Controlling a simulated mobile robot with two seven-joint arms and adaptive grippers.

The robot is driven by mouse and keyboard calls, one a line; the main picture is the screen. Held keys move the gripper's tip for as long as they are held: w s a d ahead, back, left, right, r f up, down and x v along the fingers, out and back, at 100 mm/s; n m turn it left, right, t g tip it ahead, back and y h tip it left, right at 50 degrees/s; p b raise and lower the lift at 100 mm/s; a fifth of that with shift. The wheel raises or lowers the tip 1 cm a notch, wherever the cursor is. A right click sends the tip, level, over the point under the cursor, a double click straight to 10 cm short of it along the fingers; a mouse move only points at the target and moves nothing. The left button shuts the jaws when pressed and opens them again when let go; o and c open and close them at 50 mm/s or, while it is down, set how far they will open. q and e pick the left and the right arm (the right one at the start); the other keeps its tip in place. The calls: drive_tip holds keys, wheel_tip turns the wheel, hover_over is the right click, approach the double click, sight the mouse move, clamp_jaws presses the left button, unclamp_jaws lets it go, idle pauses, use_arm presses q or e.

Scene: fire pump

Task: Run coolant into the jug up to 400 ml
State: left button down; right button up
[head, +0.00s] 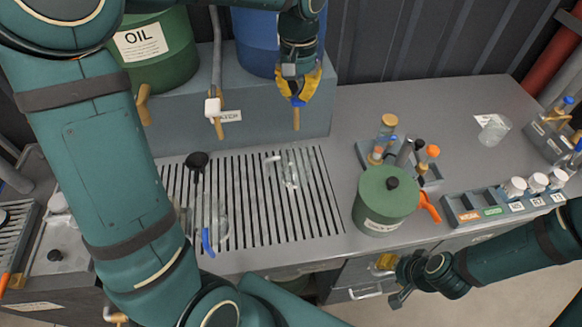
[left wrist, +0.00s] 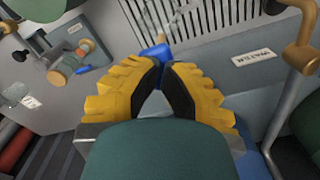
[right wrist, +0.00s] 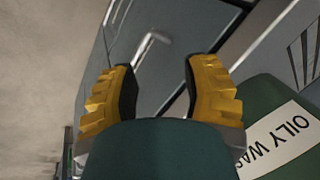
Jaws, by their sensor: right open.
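My left gripper (head: 298,92) is at the tap of the blue drum (head: 258,45). Its fingers are closed around the blue tap handle (left wrist: 155,52), with the brass spout (head: 296,118) below. A clear vessel (head: 289,170), apparently the jug, stands on the slotted drain below that spout. Its markings and level are too small to read, and I see no stream. Another clear vessel with a blue handle (head: 208,240) is at the drain's front left, partly behind my arm. My right gripper (right wrist: 160,80) is open and empty near the bench's front edge.
A green OIL drum (head: 160,60) and a tap labelled WATER (head: 213,108) stand left of the blue drum. A green oily-waste can (head: 383,203), a tool caddy (head: 425,172) and a rack with white-capped bottles (head: 480,212) are on the right. A clear beaker (head: 493,132) stands behind the rack.

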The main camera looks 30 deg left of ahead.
use_arm(q)
drive_tip(key=shift+f, duration=0.9)
idle(7.1)
